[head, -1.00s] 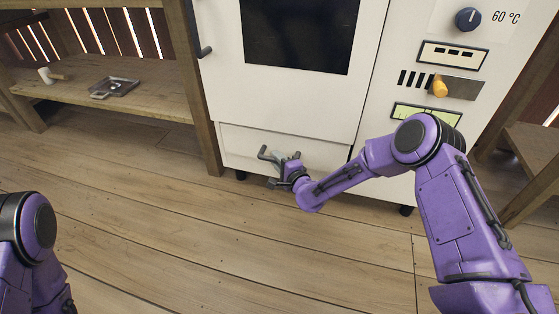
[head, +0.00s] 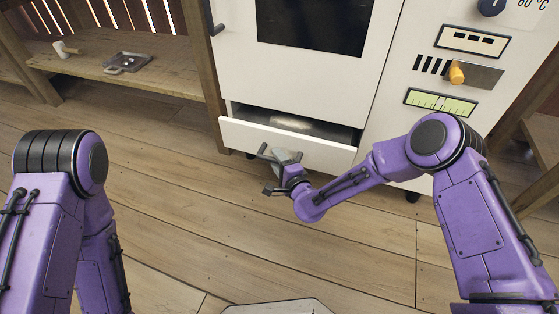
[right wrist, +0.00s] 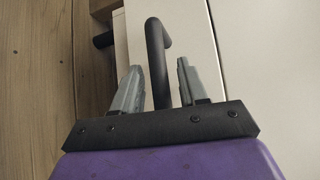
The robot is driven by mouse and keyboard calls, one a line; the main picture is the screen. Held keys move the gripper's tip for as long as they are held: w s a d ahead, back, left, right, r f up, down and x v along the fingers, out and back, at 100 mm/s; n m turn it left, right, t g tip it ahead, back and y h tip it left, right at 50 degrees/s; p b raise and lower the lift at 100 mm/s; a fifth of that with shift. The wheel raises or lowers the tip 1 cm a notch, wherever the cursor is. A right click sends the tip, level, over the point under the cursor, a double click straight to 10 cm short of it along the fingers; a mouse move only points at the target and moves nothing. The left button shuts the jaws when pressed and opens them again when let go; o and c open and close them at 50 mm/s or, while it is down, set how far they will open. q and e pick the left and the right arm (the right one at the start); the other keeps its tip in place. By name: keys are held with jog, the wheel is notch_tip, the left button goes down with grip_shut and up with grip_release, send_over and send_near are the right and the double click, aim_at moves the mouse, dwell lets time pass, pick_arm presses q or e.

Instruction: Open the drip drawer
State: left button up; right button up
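The drip drawer (head: 290,147) at the bottom of the white oven cabinet is pulled partly out, with its dark inside showing above the front panel. Its dark bar handle (head: 266,152) is on the front; it also shows in the right wrist view (right wrist: 157,55). My right gripper (head: 281,160) is at the handle. In the right wrist view the two grey fingers (right wrist: 160,85) stand apart on either side of the bar, with a gap visible on the right side. My left gripper is out of view; only the left arm shows.
The oven door (head: 290,80) above is shut. A control panel with an orange knob (head: 457,75) is at the right. A wooden shelf (head: 170,75) at the left holds a metal tray (head: 128,62) and a mallet-like item (head: 65,49). The floor in front is clear.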

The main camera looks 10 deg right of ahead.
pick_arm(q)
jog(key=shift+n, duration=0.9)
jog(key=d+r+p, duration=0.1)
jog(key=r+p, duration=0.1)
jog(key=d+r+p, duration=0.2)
pick_arm(e)
jog(key=v, duration=1)
jog(key=shift+s, duration=0.25)
pick_arm(q)
jog(key=shift+p, duration=0.3)
